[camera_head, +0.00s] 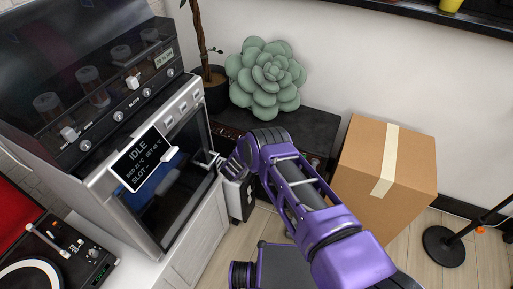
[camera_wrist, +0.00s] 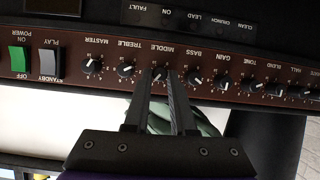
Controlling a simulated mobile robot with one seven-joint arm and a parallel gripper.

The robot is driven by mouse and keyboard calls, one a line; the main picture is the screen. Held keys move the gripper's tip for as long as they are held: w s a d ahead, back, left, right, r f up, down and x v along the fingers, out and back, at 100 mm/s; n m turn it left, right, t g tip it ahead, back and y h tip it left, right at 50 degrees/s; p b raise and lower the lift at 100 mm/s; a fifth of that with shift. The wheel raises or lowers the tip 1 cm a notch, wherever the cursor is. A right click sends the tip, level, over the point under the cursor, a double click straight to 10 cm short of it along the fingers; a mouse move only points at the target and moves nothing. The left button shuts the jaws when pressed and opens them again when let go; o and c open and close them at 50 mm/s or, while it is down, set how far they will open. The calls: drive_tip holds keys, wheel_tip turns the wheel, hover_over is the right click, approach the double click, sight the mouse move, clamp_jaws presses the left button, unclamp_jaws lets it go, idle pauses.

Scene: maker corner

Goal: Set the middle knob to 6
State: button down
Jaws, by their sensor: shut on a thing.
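The amplifier's brown control panel (camera_wrist: 262,92) runs across the wrist view, upside down, with a row of black knobs. The middle knob (camera_wrist: 159,74), labelled MIDDLE, sits between the tips of my gripper (camera_wrist: 162,80), one finger on each side. My gripper is shut on this knob. The knob's white pointer mark partly shows, but the number it stands at is too small to read. In the head view, the amplifier (camera_head: 318,130) is a dark box by the wall, and my purple arm covers part of its front and the knobs.
The treble knob (camera_wrist: 126,71) and the bass knob (camera_wrist: 194,77) sit close on either side. A green power switch (camera_wrist: 19,58) is at the panel's end. A green succulent (camera_head: 268,75) is at the amplifier; a cardboard box (camera_head: 400,165) stands to its right. A printer-like machine (camera_head: 150,150) is left.

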drive_tip(key=shift+a+n, duration=0.1)
drive_tip(key=shift+n, duration=0.2)
drive_tip(key=shift+h, duration=0.4)
drive_tip(key=c, duration=0.7)
unclamp_jaws()
drive_tip(key=shift+c, duration=0.2)
drive_tip(key=s+a+p, duration=0.1)
drive_tip(key=s+a, duration=0.1)
drive_tip(key=s, duration=0.5)
drive_tip(key=s+a+r+p, duration=0.1)
drive_tip(key=s+a, duration=0.2)
drive_tip(key=s, duration=0.3)
drive_tip(key=shift+s+a, duration=0.25)
drive_tip(key=shift+s, duration=0.1)
drive_tip(key=shift+r, duration=0.1)
